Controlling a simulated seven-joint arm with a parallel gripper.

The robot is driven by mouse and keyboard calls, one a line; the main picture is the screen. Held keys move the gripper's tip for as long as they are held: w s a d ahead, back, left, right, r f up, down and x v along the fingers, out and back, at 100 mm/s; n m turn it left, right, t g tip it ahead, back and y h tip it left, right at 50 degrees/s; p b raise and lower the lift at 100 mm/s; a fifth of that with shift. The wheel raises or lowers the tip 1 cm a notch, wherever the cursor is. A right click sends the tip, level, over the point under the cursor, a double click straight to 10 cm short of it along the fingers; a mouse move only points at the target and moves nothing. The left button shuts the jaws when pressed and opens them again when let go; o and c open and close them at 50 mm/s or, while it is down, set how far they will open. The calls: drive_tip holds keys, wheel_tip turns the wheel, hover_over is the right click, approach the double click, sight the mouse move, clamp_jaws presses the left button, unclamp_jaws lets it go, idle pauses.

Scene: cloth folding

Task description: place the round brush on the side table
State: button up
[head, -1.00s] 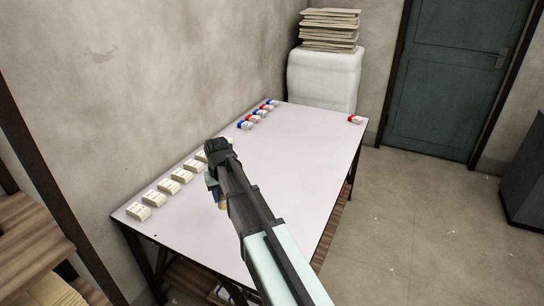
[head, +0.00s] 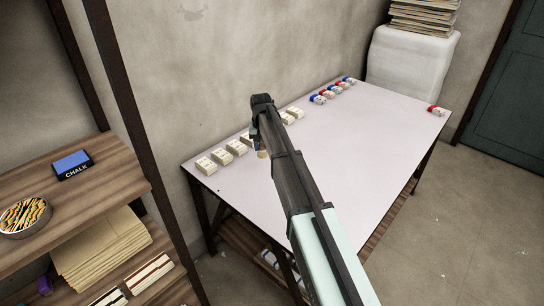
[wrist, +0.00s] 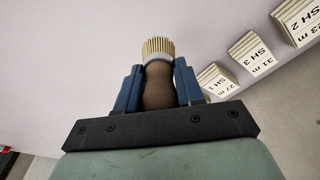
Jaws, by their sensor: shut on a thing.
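The round brush (wrist: 159,84) has a brown handle, a pale band and light bristles. In the wrist view my gripper (wrist: 158,82) is shut on its handle between two blue fingers, bristles pointing away from the palm. In the head view my gripper (head: 256,135) is over the left part of a pale-topped table (head: 345,165), and my arm hides most of it. A small tan part of the brush (head: 262,154) shows beside the arm. I cannot tell whether the brush touches the tabletop. Which table is the side table is not labelled.
Labelled cream blocks (head: 222,156) line the table's wall side. Small red and blue-capped items (head: 318,99) stand farther back, and one red-capped item (head: 436,110) is at the far right corner. A wooden shelf (head: 100,185) with a chalk box (head: 73,165) stands left. The table's middle looks clear.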

drive_tip(key=shift+f, duration=3.85)
drive_tip(key=shift+f, duration=0.1)
drive_tip(key=o, duration=1)
drive_tip(key=shift+o, duration=0.2)
drive_tip(key=r, duration=0.4)
drive_tip(key=s+r, duration=0.1)
drive_tip(key=r, duration=0.7)
drive_tip(key=shift+s, duration=0.4)
